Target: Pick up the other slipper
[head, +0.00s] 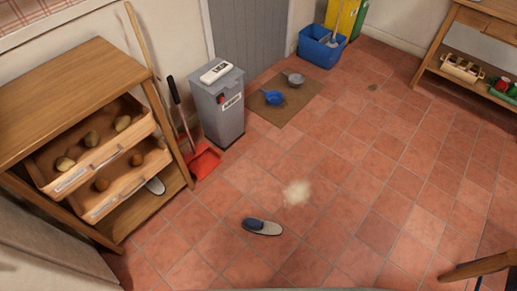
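A slipper (270,228) with a dark blue toe part and a pale grey sole lies alone on the red tiled floor, right side up. Its blue part points left. What looks like a second slipper, pale grey (155,186), lies on the bottom shelf of the wooden rack at the left. Only part of it shows, below the lower drawer. Neither of my grippers is in view.
The wooden rack (70,90) has two pulled-out drawers of potato-like things. A broom, a red dustpan (203,161) and a grey bin (217,110) stand beside it. A doormat (290,113) carries blue and grey items. A pale patch (297,192) marks the otherwise open floor.

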